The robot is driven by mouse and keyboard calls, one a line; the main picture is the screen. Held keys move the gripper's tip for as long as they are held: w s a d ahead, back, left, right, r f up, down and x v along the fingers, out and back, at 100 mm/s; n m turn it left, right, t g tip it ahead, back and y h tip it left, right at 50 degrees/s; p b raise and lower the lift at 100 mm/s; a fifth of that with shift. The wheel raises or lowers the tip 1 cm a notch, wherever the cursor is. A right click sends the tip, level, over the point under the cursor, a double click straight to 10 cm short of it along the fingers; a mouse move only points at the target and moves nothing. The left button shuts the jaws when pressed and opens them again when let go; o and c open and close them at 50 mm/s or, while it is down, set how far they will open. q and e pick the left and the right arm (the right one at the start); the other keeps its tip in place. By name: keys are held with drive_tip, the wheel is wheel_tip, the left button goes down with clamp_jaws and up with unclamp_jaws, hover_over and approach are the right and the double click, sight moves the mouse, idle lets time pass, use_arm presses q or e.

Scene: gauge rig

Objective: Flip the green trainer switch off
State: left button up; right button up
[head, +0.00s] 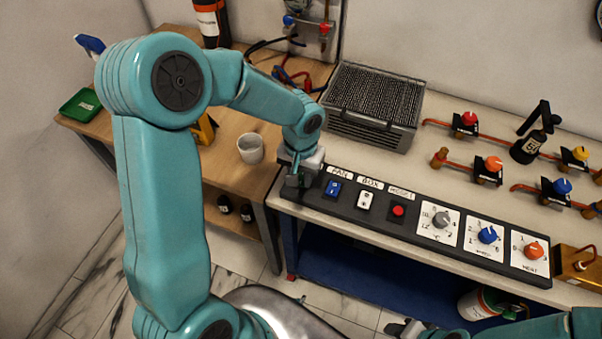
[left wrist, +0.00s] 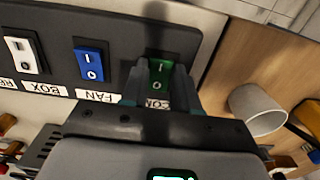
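The green trainer switch (left wrist: 158,76) is a rocker marked I and O at the end of the black panel (left wrist: 130,30), beside the blue FAN switch (left wrist: 90,65). My left gripper (left wrist: 160,92) is right at it, with its two fingers apart, one on each side of the green rocker. I cannot tell whether they touch it or which way the rocker is tilted. In the head view my left gripper (head: 294,180) hides the green switch at the panel's left end. Part of my right gripper (head: 405,328) shows at the bottom edge; its fingers are unclear.
The panel also holds a white BOX switch (head: 366,200), a red button (head: 398,211) and several knobs. A grey vented box (head: 370,125) stands behind. A white cup (head: 250,148) is on the wooden table to the left. Valves and pipes fill the bench's right side.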

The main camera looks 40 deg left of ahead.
use_arm(q)
clamp_jaws()
drive_tip(key=p, duration=0.1)
drive_tip(key=g+p, duration=0.1)
drive_tip(key=p, duration=0.1)
drive_tip(key=shift+w+r+g, duration=0.3)
drive_tip(key=shift+r, duration=0.05)
drive_tip(key=shift+w+a+f+g+h+p, duration=0.15)
drive_tip(key=shift+f+g+h+p, duration=0.1)
drive_tip(key=shift+g+h+p, duration=0.35)
drive_tip(key=shift+y, duration=0.3)
drive_tip(key=o, duration=0.7)
unclamp_jaws()
drive_tip(key=shift+o, duration=0.2)
drive_tip(key=shift+r, duration=0.1)
drive_tip(key=b+v, duration=0.1)
drive_tip(key=v, duration=1.5)
drive_tip(key=shift+b, duration=0.3)
